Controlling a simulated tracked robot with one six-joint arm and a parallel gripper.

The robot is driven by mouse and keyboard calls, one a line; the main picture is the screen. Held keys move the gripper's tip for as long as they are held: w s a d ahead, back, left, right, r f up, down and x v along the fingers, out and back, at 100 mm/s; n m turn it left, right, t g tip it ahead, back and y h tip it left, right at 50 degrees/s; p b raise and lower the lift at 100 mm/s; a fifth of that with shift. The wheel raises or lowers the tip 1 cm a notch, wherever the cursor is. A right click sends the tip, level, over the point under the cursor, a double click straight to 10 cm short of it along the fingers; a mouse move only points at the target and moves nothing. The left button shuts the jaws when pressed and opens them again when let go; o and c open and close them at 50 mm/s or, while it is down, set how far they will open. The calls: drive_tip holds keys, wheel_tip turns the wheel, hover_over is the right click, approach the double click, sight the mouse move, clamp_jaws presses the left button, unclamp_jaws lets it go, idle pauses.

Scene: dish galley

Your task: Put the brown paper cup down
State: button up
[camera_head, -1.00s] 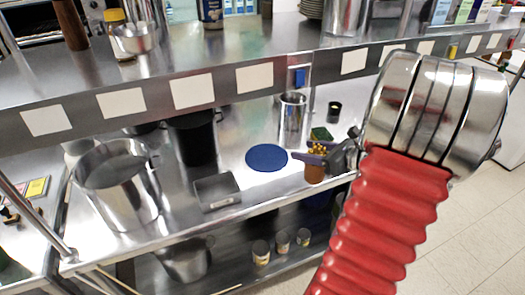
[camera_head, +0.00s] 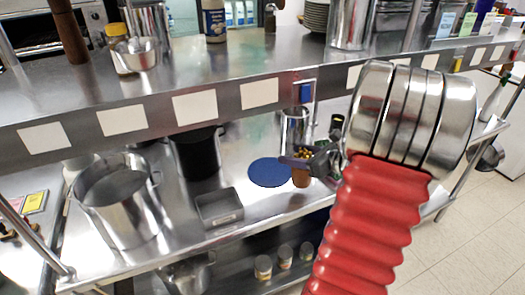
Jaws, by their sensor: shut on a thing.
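The brown paper cup (camera_head: 301,178) is held upright in my gripper (camera_head: 301,163), at the right edge of the round blue mat (camera_head: 266,173) on the steel counter. The dark jaws are closed around its upper part and hide its rim. Small yellow bits show just above the jaws. I cannot tell whether the cup's base touches the counter or hangs just above it.
A steel cylinder (camera_head: 294,130) and a dark cup (camera_head: 337,123) stand behind my gripper. The upper shelf (camera_head: 235,70) overhangs the counter.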

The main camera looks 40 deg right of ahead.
drive_tip(key=w+a, duration=0.1)
drive_tip(key=w, duration=1.1)
drive_tip(key=shift+w+a, duration=0.2)
drive_tip(key=shift+w, duration=0.05)
drive_tip(key=shift+w, duration=0.1)
drive_tip(key=f, duration=0.1)
drive_tip(key=w+f, duration=0.1)
drive_tip(key=f, duration=0.1)
drive_tip(key=shift+w+f, duration=0.15)
drive_tip(key=shift+f, duration=0.1)
drive_tip(key=o, duration=1.1)
drive_tip(key=shift+f, duration=0.1)
